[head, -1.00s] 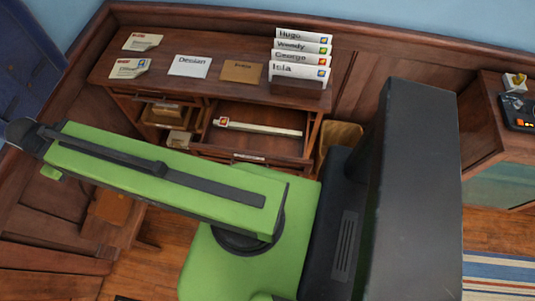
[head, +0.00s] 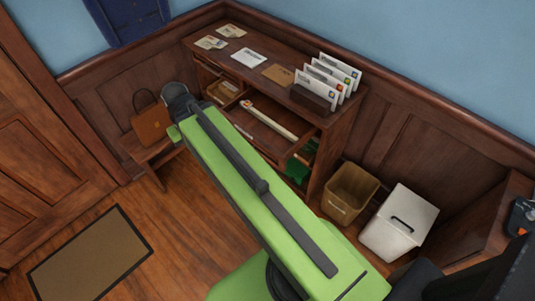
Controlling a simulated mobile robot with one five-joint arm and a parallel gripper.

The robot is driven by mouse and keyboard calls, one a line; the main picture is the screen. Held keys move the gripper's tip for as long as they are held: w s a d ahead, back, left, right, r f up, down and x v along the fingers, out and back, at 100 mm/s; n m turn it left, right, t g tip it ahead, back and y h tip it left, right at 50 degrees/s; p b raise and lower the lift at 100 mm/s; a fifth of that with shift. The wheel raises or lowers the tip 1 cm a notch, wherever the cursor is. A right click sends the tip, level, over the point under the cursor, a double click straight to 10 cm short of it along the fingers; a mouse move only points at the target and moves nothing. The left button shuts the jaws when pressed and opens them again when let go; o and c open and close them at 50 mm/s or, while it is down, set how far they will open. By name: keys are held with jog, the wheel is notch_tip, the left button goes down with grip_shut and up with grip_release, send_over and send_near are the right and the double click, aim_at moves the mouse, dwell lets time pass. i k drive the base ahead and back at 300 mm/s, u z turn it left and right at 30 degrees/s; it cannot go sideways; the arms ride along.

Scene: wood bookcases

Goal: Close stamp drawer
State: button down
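The drawer (head: 265,132) in the wooden desk (head: 330,150) stands pulled out, with a long pale strip (head: 272,120) lying inside it. The strip has a small red-marked piece at its far left end. I take this as the stamp drawer; its label is too small to read. My green arm crosses the view from the lower right to the desk's left side and hides part of the drawer front. My gripper cannot be made out.
Upright envelopes (head: 325,78) and flat papers lie on the desk top. Something green (head: 297,170) shows in the desk's lower right opening. A tan bin (head: 349,192) and white bin (head: 400,222) stand at right. A bench with a brown bag (head: 151,122) is at left. Floor around the mat (head: 92,255) is clear.

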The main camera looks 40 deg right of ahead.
aim_at(276, 133)
jog(key=u, duration=0.6)
jog(key=k, duration=0.1)
jog(key=z, duration=1.2)
jog(key=i, duration=1)
jog(key=u, duration=1.2)
jog(key=k, duration=0.9)
jog(key=u, duration=0.85)
jog(key=i, duration=0.75)
jog(key=z, duration=0.1)
